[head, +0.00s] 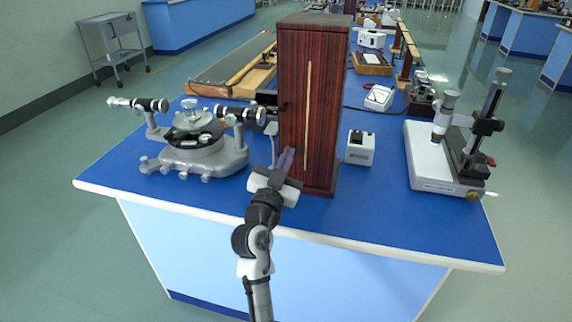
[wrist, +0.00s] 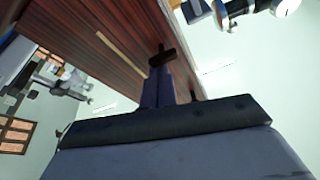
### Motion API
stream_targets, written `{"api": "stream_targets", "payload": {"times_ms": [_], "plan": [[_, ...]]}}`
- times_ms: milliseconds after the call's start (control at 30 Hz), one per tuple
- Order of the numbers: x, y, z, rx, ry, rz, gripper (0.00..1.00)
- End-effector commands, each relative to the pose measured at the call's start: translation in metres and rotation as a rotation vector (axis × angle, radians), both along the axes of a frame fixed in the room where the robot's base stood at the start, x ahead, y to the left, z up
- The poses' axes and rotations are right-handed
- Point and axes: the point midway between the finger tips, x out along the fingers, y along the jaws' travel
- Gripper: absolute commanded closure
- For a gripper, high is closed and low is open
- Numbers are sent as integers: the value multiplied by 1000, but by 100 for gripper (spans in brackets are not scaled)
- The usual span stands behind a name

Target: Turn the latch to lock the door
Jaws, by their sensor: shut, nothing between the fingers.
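A tall dark-red wooden cabinet (head: 328,110) stands on the blue bench, with a pale vertical strip (head: 308,110) on its front. In the wrist view its wood-grained face (wrist: 75,30) shows tilted, with the same strip (wrist: 120,52). A small dark brown piece, which looks like the latch (wrist: 162,55), sits near the door's edge, right at my fingertips; I cannot tell whether they touch. I cannot make the latch out in the head view. My gripper (head: 286,158) is at the lower left of the cabinet front. In the wrist view its fingers (wrist: 158,86) are shut and empty.
A grey spectrometer (head: 190,150) stands left of the cabinet, its tube reaching close to it. A small white box (head: 360,147) stands just right. A microscope-like instrument (head: 445,155) is at the far right. The front of the blue bench (head: 380,215) is clear.

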Motion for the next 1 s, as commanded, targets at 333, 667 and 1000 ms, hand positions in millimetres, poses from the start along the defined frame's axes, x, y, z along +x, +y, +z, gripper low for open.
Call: {"api": "stream_targets", "payload": {"times_ms": [333,667,1000], "plan": [[0,0,-4,85,-26,2,100],[0,-1,-5,153,-42,1,100],[-1,-2,-5,226,-62,1,100]]}}
